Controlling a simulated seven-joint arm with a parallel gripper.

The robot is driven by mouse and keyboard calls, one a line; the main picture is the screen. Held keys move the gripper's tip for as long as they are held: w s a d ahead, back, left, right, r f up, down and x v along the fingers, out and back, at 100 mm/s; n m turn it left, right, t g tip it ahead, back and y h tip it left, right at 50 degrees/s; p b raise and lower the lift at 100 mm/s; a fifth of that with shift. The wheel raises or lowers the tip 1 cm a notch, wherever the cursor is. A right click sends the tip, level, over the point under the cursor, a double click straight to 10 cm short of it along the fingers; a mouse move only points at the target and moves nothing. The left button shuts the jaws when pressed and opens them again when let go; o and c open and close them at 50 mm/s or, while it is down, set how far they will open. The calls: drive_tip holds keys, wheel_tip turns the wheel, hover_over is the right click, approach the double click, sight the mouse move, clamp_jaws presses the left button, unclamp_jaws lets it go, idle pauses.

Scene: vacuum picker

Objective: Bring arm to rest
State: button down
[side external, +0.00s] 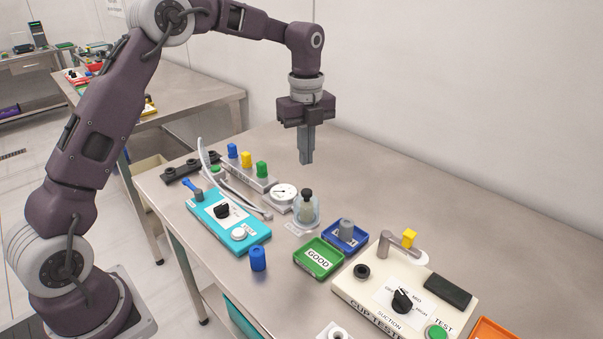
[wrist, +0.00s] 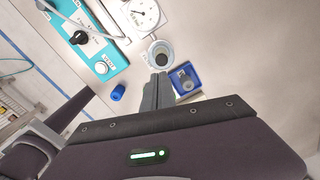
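My gripper (side external: 306,158) hangs pointing down, well above the steel table (side external: 400,200), with nothing seen between its fingers. Its two fingers look pressed together in the side view, and in the wrist view the fingers (wrist: 157,92) also show side by side with no gap. Below it stand a glass jar (side external: 306,212) with a dark-topped piece in it, and a round gauge (side external: 283,192). The fingers are clear of everything on the table. The fingertips partly overlap the scene near the jar (wrist: 160,54) in the wrist view.
A turquoise control box (side external: 252,226), a green GOOD tray (side external: 318,258), a blue tray (side external: 358,243) holding a grey cup and a cream cup tester (side external: 350,285) stand on the table. A blue cup (side external: 258,258) stands near the front edge. A rack (side external: 262,183) holds coloured cups. The table's right rear is clear.

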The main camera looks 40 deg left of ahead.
drive_tip(key=s+d+r+n+t, duration=0.2)
drive_tip(key=s+d+r+n, duration=0.2)
drive_tip(key=s+r+n, duration=0.7)
drive_tip(key=s+d+f+n+t, duration=0.1)
drive_tip(key=s+n, duration=0.4)
drive_tip(key=s, duration=0.6)
drive_tip(key=s+f+n+t, duration=0.1)
drive_tip(key=s+n, duration=0.4)
drive_tip(key=s, duration=0.6)
drive_tip(key=shift+d+n+t, duration=0.4)
drive_tip(key=shift+t, duration=0.3)
